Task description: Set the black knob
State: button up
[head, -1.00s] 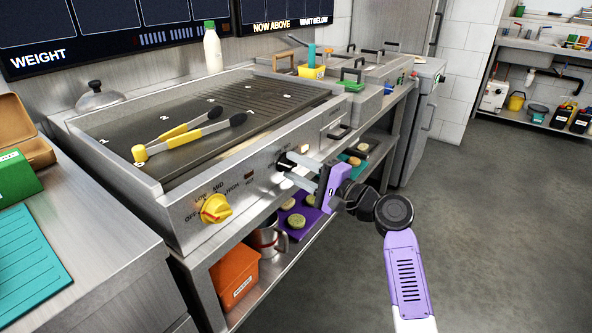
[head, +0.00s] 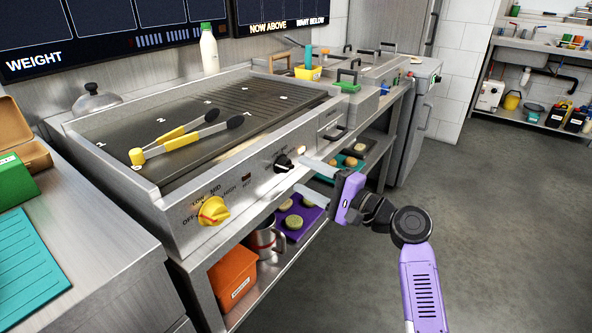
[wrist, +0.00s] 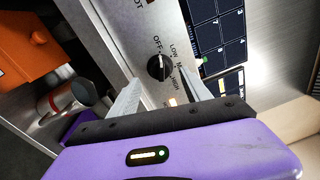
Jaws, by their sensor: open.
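The black knob (head: 283,163) is on the front panel of the steel griddle (head: 150,205), right of the yellow knob (head: 213,210). In the wrist view the black knob (wrist: 159,67) shows between and beyond my fingertips, with OFF, LOW, MID and HIGH printed around it. A pale mark on its face seems to lie towards OFF, but it is small. My gripper (head: 299,173) is open and empty, its fingers pointing at the panel a little right of the knob. The fingers look apart from the knob.
Yellow-handled tongs (head: 190,135) lie on the griddle top. A shelf below holds an orange box (head: 232,278), a metal jug (head: 265,243) and a purple tray (head: 310,214) with round items. The floor (head: 500,230) to the right is clear.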

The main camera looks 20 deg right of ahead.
jog(key=v, duration=0.3)
jog(key=shift+s+d, duration=0.15)
jog(key=shift+s, duration=0.1)
